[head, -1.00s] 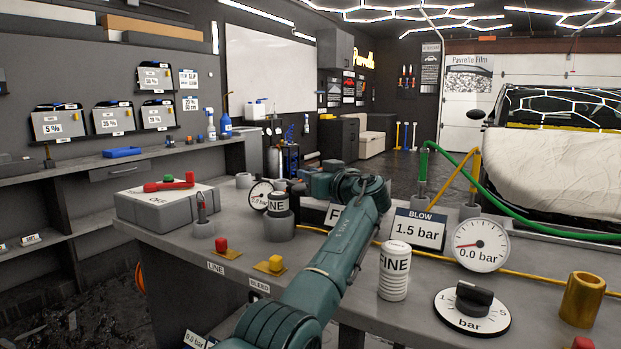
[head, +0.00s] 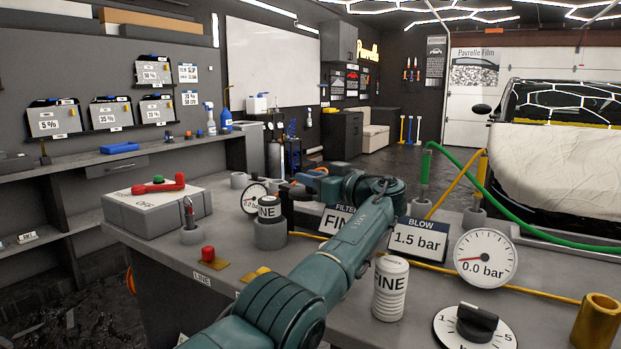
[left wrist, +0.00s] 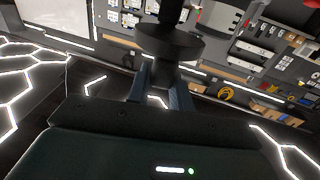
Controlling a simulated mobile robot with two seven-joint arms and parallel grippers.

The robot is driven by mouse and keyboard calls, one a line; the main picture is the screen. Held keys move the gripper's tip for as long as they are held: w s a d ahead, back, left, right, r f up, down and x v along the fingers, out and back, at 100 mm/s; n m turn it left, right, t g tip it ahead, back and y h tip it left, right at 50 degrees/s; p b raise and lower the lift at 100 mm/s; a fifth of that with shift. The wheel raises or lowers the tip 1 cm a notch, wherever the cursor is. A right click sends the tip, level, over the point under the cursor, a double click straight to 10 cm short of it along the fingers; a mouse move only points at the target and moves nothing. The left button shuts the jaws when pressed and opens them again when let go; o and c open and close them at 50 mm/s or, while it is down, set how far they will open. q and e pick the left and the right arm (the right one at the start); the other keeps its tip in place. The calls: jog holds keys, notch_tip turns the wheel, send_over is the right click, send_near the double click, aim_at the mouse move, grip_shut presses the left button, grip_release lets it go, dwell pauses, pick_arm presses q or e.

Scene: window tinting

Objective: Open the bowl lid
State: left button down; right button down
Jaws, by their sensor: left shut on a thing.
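My left gripper (head: 292,190) reaches across the bench at the back, its fingers small and partly hidden in the head view. In the left wrist view my left gripper (left wrist: 160,72) is shut on a dark round part (left wrist: 169,44), a wide disc with a stem. I cannot tell whether this is the bowl lid, or whether it is seated or raised. The bowl is not clear in the head view; the area is crowded behind a white FINE cartridge (head: 269,207) in a grey holder (head: 271,234). My right gripper is not in view.
A FILTER sign (head: 333,220), a BLOW 1.5 bar sign (head: 419,240) and a 0.0 bar gauge (head: 486,258) stand near my left arm. Another FINE cartridge (head: 390,289) stands in front. A grey box with a red handle (head: 158,184) is at left. A yellow hose (head: 500,281) crosses the bench.

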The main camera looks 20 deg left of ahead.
pick_arm(q)
jog(key=c, duration=1.2)
grip_release()
jog(key=shift+c, duration=0.2)
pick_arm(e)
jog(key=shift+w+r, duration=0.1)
pick_arm(q)
notch_tip(320, 180, up, 9)
jog(key=p, duration=0.3)
jog(key=shift+r, duration=0.5)
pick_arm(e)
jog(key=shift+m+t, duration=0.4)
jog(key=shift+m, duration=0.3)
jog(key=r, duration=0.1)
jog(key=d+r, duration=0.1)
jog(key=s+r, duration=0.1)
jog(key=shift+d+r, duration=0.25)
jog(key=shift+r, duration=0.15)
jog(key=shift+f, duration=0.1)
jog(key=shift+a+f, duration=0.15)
